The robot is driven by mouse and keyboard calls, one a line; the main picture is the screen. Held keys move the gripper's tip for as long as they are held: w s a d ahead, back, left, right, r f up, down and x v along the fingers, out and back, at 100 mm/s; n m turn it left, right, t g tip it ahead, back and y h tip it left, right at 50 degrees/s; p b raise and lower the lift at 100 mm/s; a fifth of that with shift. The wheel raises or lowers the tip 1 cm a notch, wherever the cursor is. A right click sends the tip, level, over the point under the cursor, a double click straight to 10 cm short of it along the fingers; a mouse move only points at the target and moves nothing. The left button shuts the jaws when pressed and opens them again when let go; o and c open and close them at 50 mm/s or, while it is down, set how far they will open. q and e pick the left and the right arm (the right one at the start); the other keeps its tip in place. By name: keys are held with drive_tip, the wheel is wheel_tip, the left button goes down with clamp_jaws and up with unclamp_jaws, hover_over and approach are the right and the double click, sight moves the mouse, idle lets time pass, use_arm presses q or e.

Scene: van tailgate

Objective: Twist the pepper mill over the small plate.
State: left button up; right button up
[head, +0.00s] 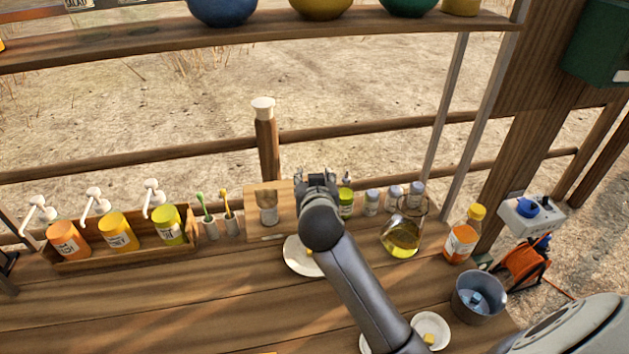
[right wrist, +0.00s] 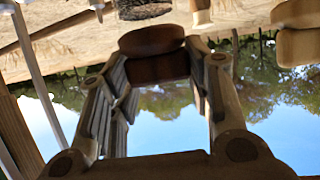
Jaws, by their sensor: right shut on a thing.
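My right gripper (head: 316,176) is above the back of the wooden counter, just behind the small white plate (head: 296,262). My arm covers the right part of this plate, and a bit of yellow shows at the arm's edge. In the right wrist view, the right gripper (right wrist: 160,75) is shut on a dark brown, rounded wooden piece, which looks like the pepper mill (right wrist: 154,55). The gripper hides the mill in the head view, so its tilt and lower end cannot be told. My left gripper is not in view.
A wooden board (head: 256,205) and several small jars stand behind the plate. A glass jug of yellow liquid (head: 402,238) and an orange bottle (head: 464,236) are to the right. A pump-bottle crate (head: 192,243) is left. The left front counter is clear.

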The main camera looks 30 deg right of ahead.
drive_tip(key=o, duration=1)
drive_tip(key=v, duration=1.2)
